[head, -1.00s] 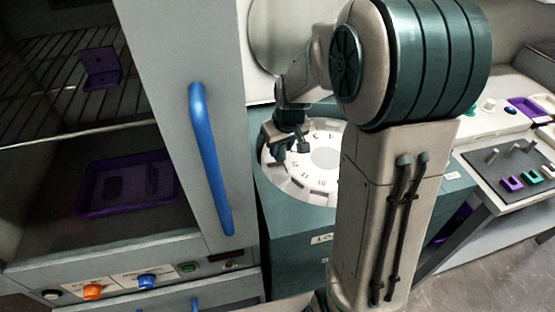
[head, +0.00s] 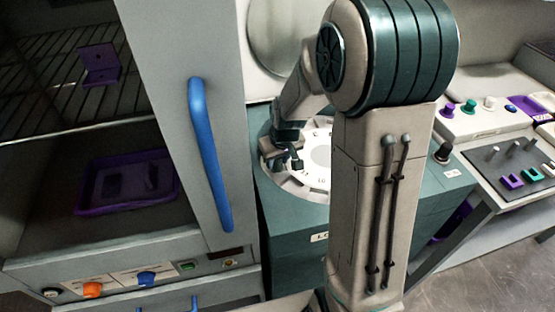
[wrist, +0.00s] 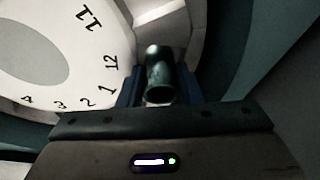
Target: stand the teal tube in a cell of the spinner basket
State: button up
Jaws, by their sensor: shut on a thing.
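The teal tube (wrist: 159,72) is dark and shows its open end in the wrist view. My gripper (wrist: 158,92) is shut on it, with a blue finger on each side. In the head view my gripper (head: 287,160) is over the left rim of the spinner basket, and the tube is hard to make out there. The spinner basket (head: 312,180) has a white numbered disc inside a ring of cells. In the wrist view the disc (wrist: 88,58) lies to the left, with 12 and 1 closest to the tube. I cannot tell whether the tube's far end is inside a cell.
A cabinet with a blue handle (head: 210,155) stands close on the left, with a purple tray (head: 125,205) inside. The spinner's round lid (head: 285,35) stands raised behind the basket. A grey rack panel (head: 505,165) with small coloured pieces is at right.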

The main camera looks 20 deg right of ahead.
jog(key=o, duration=0.9)
jog(key=shift+s+f, duration=0.2)
jog(key=shift+f, duration=0.15)
jog(key=shift+o, duration=0.5)
jog(key=shift+r+p, duration=0.4)
jog(key=shift+p, duration=0.1)
jog(key=a+v, duration=0.1)
jog(key=v, duration=1.1)
jog(key=s+r+m, duration=0.1)
jog(key=s+m, duration=0.1)
jog(key=s, duration=1.4)
jog(key=shift+d+r+h, duration=0.2)
jog(key=shift+r+h, duration=0.1)
jog(key=shift+r, duration=0.1)
jog(key=shift+s, duration=0.15)
